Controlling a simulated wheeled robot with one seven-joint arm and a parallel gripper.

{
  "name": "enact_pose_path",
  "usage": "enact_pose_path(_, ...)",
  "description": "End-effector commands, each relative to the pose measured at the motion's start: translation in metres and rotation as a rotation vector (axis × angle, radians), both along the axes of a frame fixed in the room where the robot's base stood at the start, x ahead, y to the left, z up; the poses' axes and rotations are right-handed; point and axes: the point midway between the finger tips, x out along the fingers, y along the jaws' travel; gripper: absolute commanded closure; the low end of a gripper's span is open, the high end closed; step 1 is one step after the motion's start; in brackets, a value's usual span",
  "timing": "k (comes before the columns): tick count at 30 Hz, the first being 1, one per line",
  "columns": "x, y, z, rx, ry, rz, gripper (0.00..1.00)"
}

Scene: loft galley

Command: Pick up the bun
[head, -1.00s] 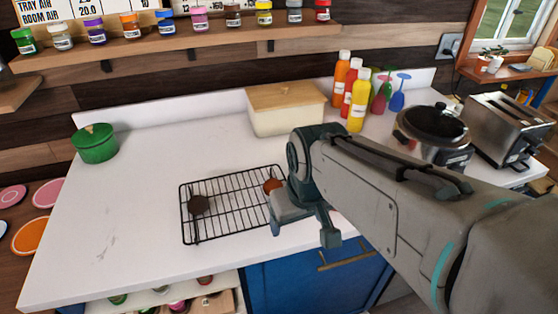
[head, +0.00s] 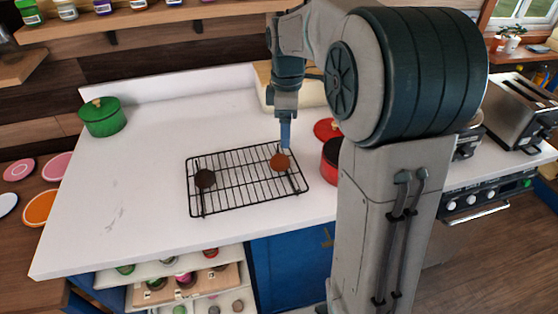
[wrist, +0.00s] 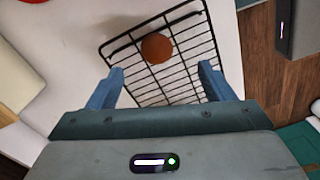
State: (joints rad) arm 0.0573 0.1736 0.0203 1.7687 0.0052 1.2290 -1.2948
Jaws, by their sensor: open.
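The bun (head: 280,162) looks like a small round orange-brown piece on the right part of a black wire rack (head: 232,184). In the wrist view the bun (wrist: 157,48) lies on the rack bars (wrist: 182,75), beyond and between my two fingertips. My gripper (head: 285,144) points down just above the bun in the head view. Its blue fingers (wrist: 160,82) are spread apart with nothing between them in the wrist view. A dark brown round piece (head: 205,179) lies on the left part of the rack.
The rack stands on a white counter (head: 140,190). A red pot (head: 331,158) and a red lid (head: 327,129) are close to the right of the gripper. A green pot (head: 103,119) stands at the far left. The counter left of the rack is clear.

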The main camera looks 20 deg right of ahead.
Motion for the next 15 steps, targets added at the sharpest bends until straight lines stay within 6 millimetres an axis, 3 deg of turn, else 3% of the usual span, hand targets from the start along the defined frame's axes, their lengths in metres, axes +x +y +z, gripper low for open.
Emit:
enact_pose_path(6, -0.001, 0.001, -0.041, 0.0, 0.003, -0.001, 0.25)
enact_pose_path(15, 0.001, 0.003, -0.065, 0.0, 0.003, -0.002, 0.25)
